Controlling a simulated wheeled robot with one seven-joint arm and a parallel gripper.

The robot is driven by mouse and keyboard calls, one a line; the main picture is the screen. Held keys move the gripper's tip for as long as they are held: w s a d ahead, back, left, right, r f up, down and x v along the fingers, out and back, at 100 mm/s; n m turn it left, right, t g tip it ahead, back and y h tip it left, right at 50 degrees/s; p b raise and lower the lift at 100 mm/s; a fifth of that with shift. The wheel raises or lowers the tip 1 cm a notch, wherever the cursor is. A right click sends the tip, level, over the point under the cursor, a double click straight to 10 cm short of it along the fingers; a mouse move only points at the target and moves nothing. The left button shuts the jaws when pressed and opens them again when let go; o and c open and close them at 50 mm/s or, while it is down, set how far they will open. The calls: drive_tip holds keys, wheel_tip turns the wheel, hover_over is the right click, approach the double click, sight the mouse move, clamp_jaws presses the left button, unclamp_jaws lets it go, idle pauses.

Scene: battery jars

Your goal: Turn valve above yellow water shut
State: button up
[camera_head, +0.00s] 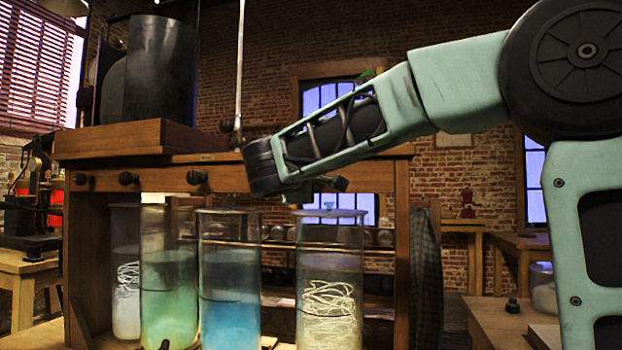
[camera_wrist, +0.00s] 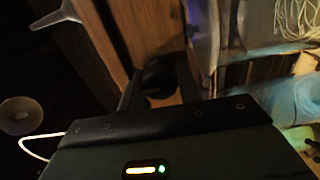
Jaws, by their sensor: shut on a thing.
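A tall glass jar with pale yellowish liquid and a coiled strand (camera_head: 331,300) stands at the right of the jar row. Its coil also shows at the upper right of the wrist view (camera_wrist: 297,17). My gripper (camera_wrist: 158,84) is at the wooden beam (camera_wrist: 105,38), its fingers either side of a dark round valve knob (camera_wrist: 160,72), shut on it. Most of the knob is hidden, so its turn angle cannot be told. In the head view my arm's end covers the beam above the blue and pale yellow jars.
Three dark knobs (camera_head: 196,177) show on the beam to the left. A blue jar (camera_head: 230,315), a green jar (camera_head: 168,290) and a white-coil jar (camera_head: 126,300) stand below. A large black cylinder (camera_head: 160,70) stands on top. A thin rod rises near my wrist.

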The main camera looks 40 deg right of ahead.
drive_tip(key=o, duration=1)
drive_tip(key=shift+r+p, duration=0.1)
drive_tip(key=shift+p, duration=0.2)
